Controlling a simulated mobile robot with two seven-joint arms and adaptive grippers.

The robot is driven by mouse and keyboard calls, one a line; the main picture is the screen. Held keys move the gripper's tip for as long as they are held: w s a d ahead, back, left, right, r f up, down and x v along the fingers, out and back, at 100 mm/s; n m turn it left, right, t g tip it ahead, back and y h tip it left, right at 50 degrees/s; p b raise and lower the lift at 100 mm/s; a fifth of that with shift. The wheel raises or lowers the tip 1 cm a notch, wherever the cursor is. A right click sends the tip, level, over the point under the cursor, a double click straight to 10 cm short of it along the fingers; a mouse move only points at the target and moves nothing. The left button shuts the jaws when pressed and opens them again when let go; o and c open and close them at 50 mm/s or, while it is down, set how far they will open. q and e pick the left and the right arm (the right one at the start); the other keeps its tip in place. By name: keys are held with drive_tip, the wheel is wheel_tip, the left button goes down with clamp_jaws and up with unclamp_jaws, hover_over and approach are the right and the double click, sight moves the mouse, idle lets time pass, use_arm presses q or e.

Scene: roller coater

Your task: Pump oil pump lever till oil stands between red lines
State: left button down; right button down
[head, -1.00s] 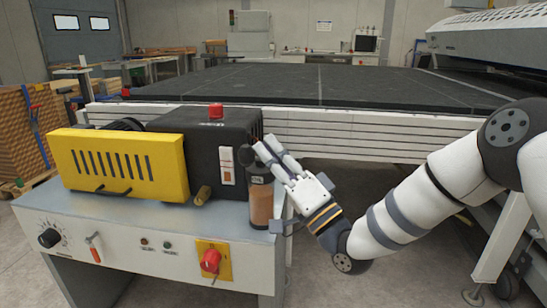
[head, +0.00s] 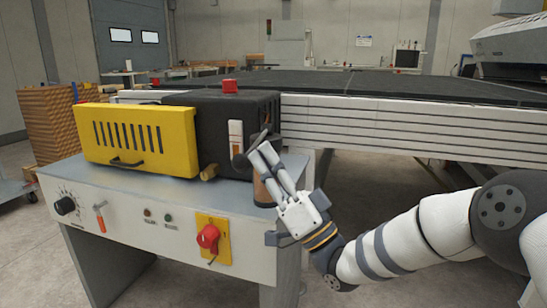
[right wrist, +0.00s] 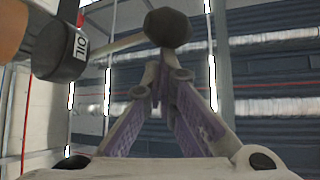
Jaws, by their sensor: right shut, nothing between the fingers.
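The oil pump stands at the right end of the grey machine table in the head view. Its brown oil reservoir (head: 262,191) is partly behind my right gripper; its black cap marked OIL (right wrist: 62,47) shows in the right wrist view. The lever's dark round knob (head: 240,162) is just left of my fingertips; in the right wrist view the knob (right wrist: 168,28) is just beyond them, at the end of a thin rod. My right gripper (head: 262,151) is shut and empty. A pale gauge strip (head: 236,138) is on the black housing; its red lines and oil level are too small to read. My left gripper is out of view.
A yellow vented cover (head: 140,138) and the black housing (head: 210,112) fill the table top to the left. A red rotary switch (head: 208,238) sits on the front panel. A long conveyor bed (head: 390,130) runs behind. Open floor lies right of the table.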

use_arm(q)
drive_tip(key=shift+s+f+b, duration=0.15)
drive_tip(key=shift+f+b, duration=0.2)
use_arm(e)
drive_tip(key=shift+w+a+f, duration=0.1)
drive_tip(key=shift+a+f, duration=0.05)
drive_tip(key=shift+f, duration=0.75)
